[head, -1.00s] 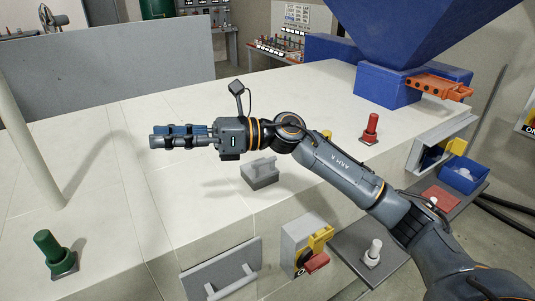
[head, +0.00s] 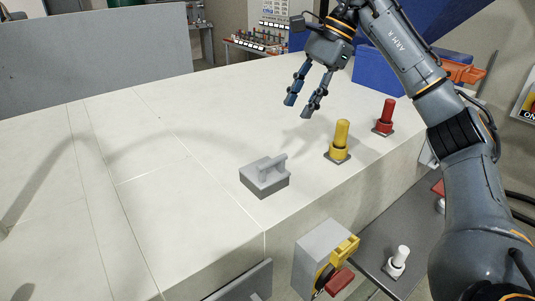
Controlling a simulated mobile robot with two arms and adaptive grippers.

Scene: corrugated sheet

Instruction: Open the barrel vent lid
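A small grey lid block with a raised handle (head: 264,178) sits on the pale surface near its front edge; it may be the vent lid, and it lies flat. My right gripper (head: 299,102) hangs above the surface, up and right of the lid and apart from it. Its two dark fingers point down and are spread, with nothing between them. My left gripper is out of the frame.
A yellow knob (head: 340,141) and a red knob (head: 385,117) stand right of the lid. A grey box with a yellow and red switch (head: 329,260) is on the front face. A white knob (head: 398,258) stands on a lower ledge. The surface left of the lid is clear.

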